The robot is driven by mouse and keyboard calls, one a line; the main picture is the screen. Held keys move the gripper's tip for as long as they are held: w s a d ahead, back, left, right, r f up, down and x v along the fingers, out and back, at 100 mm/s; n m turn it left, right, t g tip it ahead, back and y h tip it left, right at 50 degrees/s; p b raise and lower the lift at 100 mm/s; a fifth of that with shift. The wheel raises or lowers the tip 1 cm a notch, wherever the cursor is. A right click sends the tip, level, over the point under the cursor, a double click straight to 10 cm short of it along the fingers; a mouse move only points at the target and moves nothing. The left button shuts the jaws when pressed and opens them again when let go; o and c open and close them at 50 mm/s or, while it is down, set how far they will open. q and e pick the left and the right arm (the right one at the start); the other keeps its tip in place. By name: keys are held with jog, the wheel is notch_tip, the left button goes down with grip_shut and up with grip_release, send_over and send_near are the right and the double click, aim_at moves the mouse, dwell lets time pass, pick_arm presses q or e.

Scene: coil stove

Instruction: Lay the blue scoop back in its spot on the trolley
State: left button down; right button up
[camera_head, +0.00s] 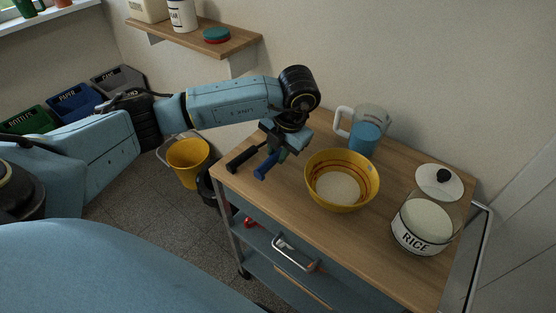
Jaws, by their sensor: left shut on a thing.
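My left gripper (280,142) is over the left rear part of the wooden trolley top (300,215), pointing down. It is shut on the blue scoop (265,169), whose dark blue handle shows below and left of the jaws. The rest of the scoop is mostly hidden by the gripper. I cannot tell whether the scoop touches the trolley top. A dark, bar-like piece (241,159) shows just left of the scoop handle, near the trolley's left edge. My right gripper is not in view.
A yellow bowl (314,190) with pale contents stands just right of the gripper. Behind it is a clear jug (368,130) with blue contents. A rice jar (424,226) and a lid with a black knob (440,181) are at right. The trolley's front middle is clear.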

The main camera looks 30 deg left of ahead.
pick_arm(q)
jog(key=x, duration=0.3)
jog(key=shift+d+f, duration=0.2)
jog(key=shift+d, duration=0.15)
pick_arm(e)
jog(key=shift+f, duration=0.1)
pick_arm(q)
jog(key=shift+f, duration=0.15)
jog(key=c, duration=1.3)
grip_release()
jog(key=shift+c, duration=0.2)
jog(key=shift+o, duration=0.4)
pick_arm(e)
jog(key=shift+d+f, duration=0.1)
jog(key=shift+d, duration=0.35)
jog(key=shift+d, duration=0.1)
